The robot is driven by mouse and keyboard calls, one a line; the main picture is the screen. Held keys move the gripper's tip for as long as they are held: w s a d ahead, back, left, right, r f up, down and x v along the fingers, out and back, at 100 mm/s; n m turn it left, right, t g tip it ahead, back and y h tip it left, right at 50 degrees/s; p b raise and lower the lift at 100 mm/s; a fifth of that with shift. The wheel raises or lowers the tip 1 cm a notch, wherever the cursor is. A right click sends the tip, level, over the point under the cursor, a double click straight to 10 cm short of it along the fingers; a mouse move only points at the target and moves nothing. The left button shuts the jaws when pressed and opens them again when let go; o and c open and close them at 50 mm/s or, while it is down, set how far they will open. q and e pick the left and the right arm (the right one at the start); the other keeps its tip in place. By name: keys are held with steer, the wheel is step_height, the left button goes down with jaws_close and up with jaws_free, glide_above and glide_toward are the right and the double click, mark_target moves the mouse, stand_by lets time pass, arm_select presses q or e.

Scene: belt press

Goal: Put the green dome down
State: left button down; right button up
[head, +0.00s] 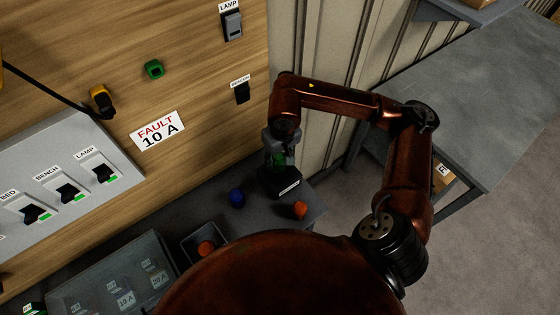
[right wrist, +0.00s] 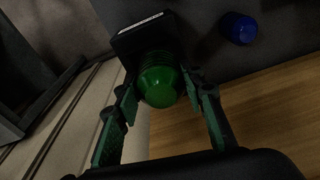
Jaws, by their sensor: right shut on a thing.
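The green dome (right wrist: 161,84) is between the fingers of my right gripper (right wrist: 162,90), which is shut on it. Its ribbed end faces a black block (right wrist: 146,38) with a pale label. I cannot tell whether the dome touches the block. In the head view my right gripper (head: 279,157) points down just above the black block (head: 283,185) on the dark grey shelf (head: 262,222). The dome is mostly hidden there by the fingers. My left gripper is not in view.
A blue dome (head: 236,197) and an orange dome (head: 299,209) stand on the shelf beside the block. A small grey bin (head: 190,243) holds another orange dome (head: 206,247). The wooden panel (head: 200,110) rises behind. A grey table (head: 480,100) stands right.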

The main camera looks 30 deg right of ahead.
mark_target(279, 163)
steer(key=shift+w+d+f, duration=0.3)
steer(key=shift+d+f, duration=0.05)
steer(key=shift+f, duration=0.2)
steer(key=shift+w+d+f, duration=0.2)
steer(key=shift+w+f, duration=0.05)
steer(key=shift+f, duration=0.2)
steer(key=f, duration=0.2)
steer(key=f+p, duration=0.1)
steer(key=shift+w+d+f, duration=0.2)
steer(key=shift+w+f, duration=0.05)
steer(key=shift+f, duration=0.05)
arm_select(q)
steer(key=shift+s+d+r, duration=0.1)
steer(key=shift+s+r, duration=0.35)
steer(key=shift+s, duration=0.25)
arm_select(e)
steer(key=shift+f, duration=0.15)
steer(key=o, duration=0.7)
steer(key=shift+f+b, duration=0.1)
steer(key=shift+b, duration=0.2)
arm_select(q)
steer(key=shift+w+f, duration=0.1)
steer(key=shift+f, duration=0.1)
arm_select(e)
steer(key=o, duration=0.4)
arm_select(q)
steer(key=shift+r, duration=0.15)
arm_select(e)
steer(key=shift+o, duration=0.2)
steer(key=shift+r, duration=0.2)
